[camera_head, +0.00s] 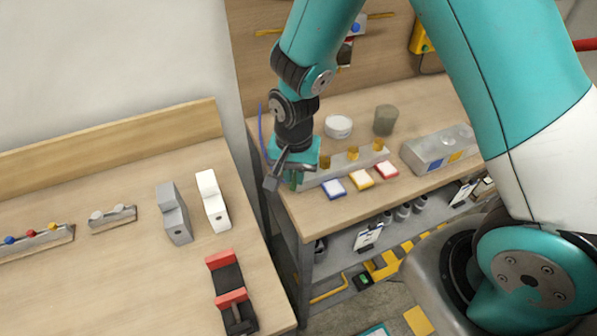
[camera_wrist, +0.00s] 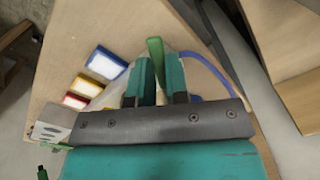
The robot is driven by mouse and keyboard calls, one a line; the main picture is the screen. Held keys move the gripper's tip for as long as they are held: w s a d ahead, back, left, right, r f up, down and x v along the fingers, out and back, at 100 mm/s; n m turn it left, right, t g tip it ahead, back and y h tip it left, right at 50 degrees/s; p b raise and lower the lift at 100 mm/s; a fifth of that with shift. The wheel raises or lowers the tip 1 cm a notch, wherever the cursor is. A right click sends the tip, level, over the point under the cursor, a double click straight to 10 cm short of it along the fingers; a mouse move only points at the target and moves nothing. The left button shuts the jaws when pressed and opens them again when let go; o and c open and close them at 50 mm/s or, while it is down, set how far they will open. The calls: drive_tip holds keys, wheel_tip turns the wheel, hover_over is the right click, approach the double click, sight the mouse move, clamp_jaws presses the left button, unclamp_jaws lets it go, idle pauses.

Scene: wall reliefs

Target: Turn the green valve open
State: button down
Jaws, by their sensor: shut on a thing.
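The green valve handle (camera_wrist: 155,50) is an upright-looking green bar in the wrist view, its lower part between the two teal fingers of my gripper (camera_wrist: 160,78). My gripper is shut on it. In the head view my gripper (camera_head: 288,176) is at the left end of a grey metal block (camera_head: 318,178) with brass fittings, at the left front of the workbench. The gripper hides most of the valve there. I cannot tell how far the handle is turned.
A blue hose (camera_wrist: 212,70) curves close beside my fingers. Blue, yellow and red labelled tiles (camera_head: 360,179) lie in front of the block. A white round dish (camera_head: 338,127) and a grey cup (camera_head: 385,120) stand behind. Another wooden table (camera_head: 110,270) is at left.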

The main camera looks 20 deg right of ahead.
drive_tip(key=m, duration=0.2)
drive_tip(key=w+m, duration=0.1)
drive_tip(key=a+m, duration=0.1)
drive_tip(key=m, duration=0.1)
drive_tip(key=shift+w+m, duration=0.15)
drive_tip(key=shift+m, duration=0.15)
drive_tip(key=m, duration=0.2)
drive_tip(key=w+m, duration=0.1)
drive_tip(key=m, duration=0.2)
drive_tip(key=shift+w+a, duration=0.15)
drive_tip(key=shift+m, duration=0.4)
drive_tip(key=c, duration=1.1)
unclamp_jaws()
drive_tip(key=shift+r, duration=0.1)
wheel_tip(320, 180, up, 17)
drive_tip(key=shift+r+b, duration=0.15)
drive_tip(key=shift+b, duration=0.95)
